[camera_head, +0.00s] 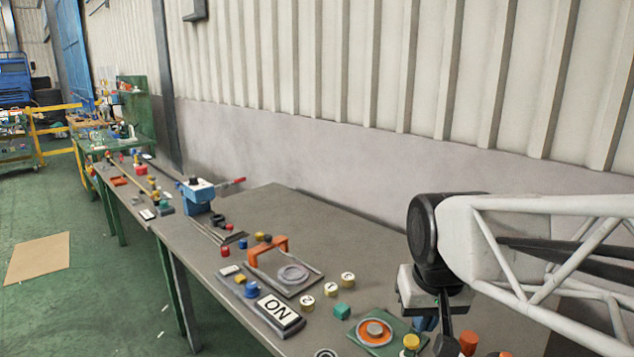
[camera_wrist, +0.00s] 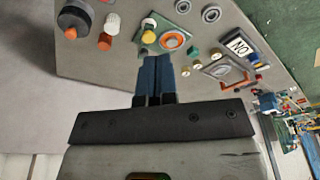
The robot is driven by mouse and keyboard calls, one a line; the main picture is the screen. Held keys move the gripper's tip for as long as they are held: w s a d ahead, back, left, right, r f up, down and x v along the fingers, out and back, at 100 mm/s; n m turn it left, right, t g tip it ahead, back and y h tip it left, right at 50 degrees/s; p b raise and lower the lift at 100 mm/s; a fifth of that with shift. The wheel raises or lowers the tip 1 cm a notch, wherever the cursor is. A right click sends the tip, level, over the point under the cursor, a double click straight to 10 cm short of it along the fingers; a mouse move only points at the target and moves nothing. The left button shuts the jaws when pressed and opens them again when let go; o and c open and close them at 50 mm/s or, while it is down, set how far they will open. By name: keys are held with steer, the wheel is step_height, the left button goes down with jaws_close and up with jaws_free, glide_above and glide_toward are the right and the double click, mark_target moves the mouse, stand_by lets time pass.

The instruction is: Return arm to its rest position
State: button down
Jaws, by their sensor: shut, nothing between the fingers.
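My arm reaches in from the right edge of the head view, its white lattice link ending at a black joint above the grey table (camera_head: 345,226). My gripper (camera_wrist: 155,62) shows in the wrist view with its two blue fingers together and nothing between them. In the head view only a bit of blue finger (camera_head: 425,323) shows below the wrist; the rest is hidden behind my arm. In the wrist view the fingertips appear near a green plate with an orange ring (camera_wrist: 173,40); I cannot tell their height above the table.
The head view shows an ON block (camera_head: 279,311), a teal cube (camera_head: 342,311), several numbered round pieces, an orange-handled frame (camera_head: 284,274) and a blue vise (camera_head: 197,193) on the table. A ribbed wall (camera_head: 330,65) runs behind. The table's back middle is bare.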

steer(key=s+d+f, duration=0.2)
steer(key=s+f, duration=0.1)
steer(key=s, duration=0.5)
steer(key=shift+f, duration=0.15)
